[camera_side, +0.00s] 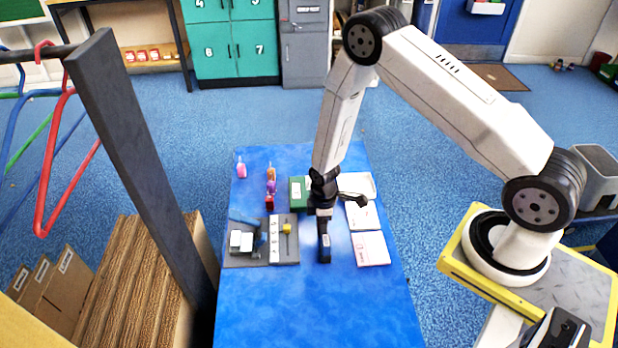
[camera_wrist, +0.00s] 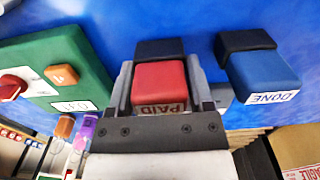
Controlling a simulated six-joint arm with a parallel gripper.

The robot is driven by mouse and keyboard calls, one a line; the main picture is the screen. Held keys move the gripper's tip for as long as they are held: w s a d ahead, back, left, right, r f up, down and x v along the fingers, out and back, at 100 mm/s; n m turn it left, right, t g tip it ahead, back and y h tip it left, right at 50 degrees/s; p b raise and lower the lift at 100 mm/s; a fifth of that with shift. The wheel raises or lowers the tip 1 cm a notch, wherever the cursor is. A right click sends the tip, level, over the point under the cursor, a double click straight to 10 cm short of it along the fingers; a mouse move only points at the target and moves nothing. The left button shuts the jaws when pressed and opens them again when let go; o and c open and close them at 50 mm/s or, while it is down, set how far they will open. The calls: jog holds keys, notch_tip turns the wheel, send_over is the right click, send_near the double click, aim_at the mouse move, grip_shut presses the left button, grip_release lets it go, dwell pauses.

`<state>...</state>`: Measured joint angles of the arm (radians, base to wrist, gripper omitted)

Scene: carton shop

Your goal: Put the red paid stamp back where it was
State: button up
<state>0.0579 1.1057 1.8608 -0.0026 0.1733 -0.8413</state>
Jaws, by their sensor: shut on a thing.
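The red paid stamp (camera_wrist: 160,84) is between the two fingers of my gripper (camera_wrist: 160,92) in the wrist view. It has a red body with a PAID label and a dark block at its upper end. My gripper is shut on the red body. In the side view my gripper (camera_side: 322,198) is low over the blue table, right beside the green box. I cannot pick out the stamp there, and cannot tell whether it touches the table. A blue stamp marked DONE (camera_wrist: 264,78) stands to the right in the wrist view, apart from the fingers.
A green box (camera_wrist: 62,70) with a red knob lies left of the stamp. Small coloured bottles (camera_side: 271,187) stand left of the green box in the side view. A pink-white pad (camera_side: 371,249) lies at right. The front of the blue table (camera_side: 315,310) is clear.

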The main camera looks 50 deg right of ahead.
jog(key=shift+f, duration=0.1)
jog(key=o, duration=1)
jog(key=shift+c, duration=0.2)
notch_tip(320, 180, up, 12)
jog(key=shift+f, duration=0.25)
jog(key=shift+r, duration=0.4)
